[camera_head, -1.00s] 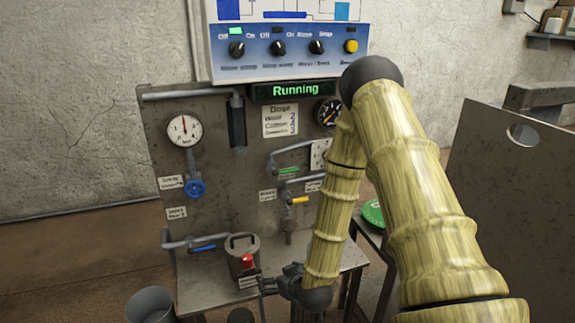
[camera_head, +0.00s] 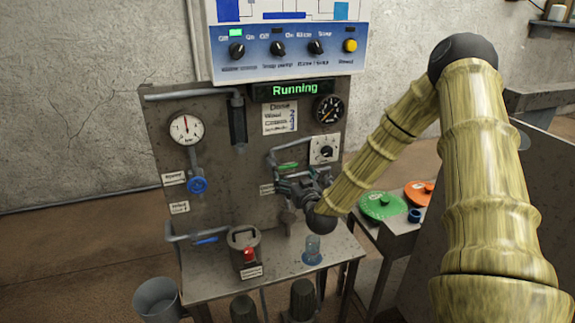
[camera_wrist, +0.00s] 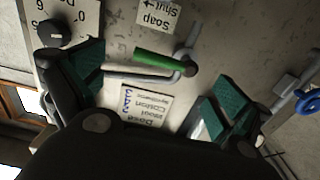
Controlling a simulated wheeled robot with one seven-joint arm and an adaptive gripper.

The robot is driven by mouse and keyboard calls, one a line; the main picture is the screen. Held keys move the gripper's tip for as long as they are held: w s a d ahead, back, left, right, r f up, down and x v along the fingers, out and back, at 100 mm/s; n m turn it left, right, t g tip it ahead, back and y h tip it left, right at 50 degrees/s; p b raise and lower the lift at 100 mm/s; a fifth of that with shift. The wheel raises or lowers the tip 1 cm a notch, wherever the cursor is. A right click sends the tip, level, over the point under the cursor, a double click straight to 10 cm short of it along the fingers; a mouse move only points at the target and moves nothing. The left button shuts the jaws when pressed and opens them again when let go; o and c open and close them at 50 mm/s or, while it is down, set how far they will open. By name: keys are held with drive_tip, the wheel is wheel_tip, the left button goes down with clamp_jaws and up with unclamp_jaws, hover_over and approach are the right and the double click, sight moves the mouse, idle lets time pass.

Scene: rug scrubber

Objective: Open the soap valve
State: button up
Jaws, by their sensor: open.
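The soap valve's green lever handle (camera_head: 289,167) is on the grey panel, in front of a grey pipe. In the wrist view, which is upside down, the green handle (camera_wrist: 157,60) lies near a label reading "Soap Shut" with an arrow (camera_wrist: 157,16). My gripper (camera_head: 292,185) is at the panel, just below the handle in the head view. In the wrist view my gripper (camera_wrist: 150,88) is open, with the handle appearing between its two green-padded fingers. I cannot tell whether they touch it.
A dial (camera_head: 323,149) sits right of the valve, with a dose card (camera_head: 280,117) above. A blue handwheel (camera_head: 198,185) is at left. Green (camera_head: 382,205) and orange (camera_head: 419,192) discs are right.

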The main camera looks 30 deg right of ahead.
sight(288, 168)
drive_tip(key=shift+p+x, duration=0.85)
drive_tip(key=shift+x, duration=2.3)
drive_tip(key=shift+a, duration=0.15)
drive_tip(key=c, duration=1.3)
